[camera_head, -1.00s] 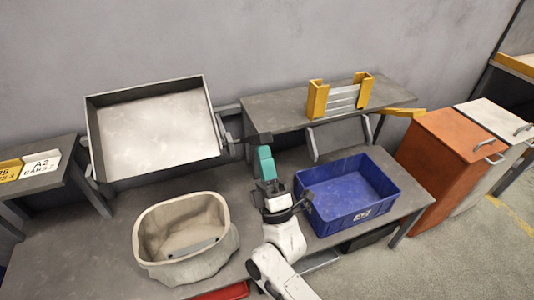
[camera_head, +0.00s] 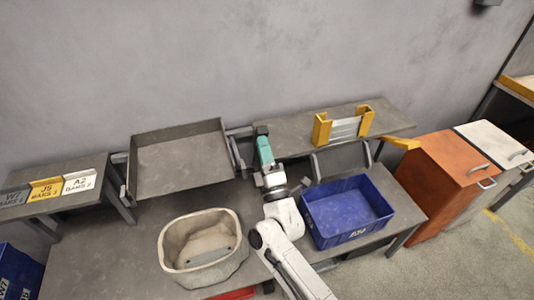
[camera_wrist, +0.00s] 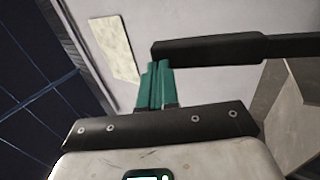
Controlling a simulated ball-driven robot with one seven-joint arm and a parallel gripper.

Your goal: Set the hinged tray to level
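The hinged tray (camera_head: 180,163) is a grey, shallow, rimmed box on a frame at the back left of the bench in the head view. It looks close to level; a small remaining tilt is hard to judge. A black-gripped lever (camera_head: 261,130) stands at its right side and crosses the wrist view as a black bar (camera_wrist: 208,49). My gripper (camera_head: 264,146), with teal fingers, is at this lever. In the wrist view the fingers (camera_wrist: 157,70) lie together, their tips at the lever's left end. They appear to touch it, not span it; exact contact is unclear.
A beige bin (camera_head: 169,247) and a blue crate (camera_head: 338,237) stand on the bench, left and right of my arm. A shelf (camera_head: 285,139) behind carries a yellow-ended bracket rack (camera_head: 322,130). Labelled plates lie on the left shelf (camera_head: 95,177). An orange cabinet (camera_head: 436,190) stands right.

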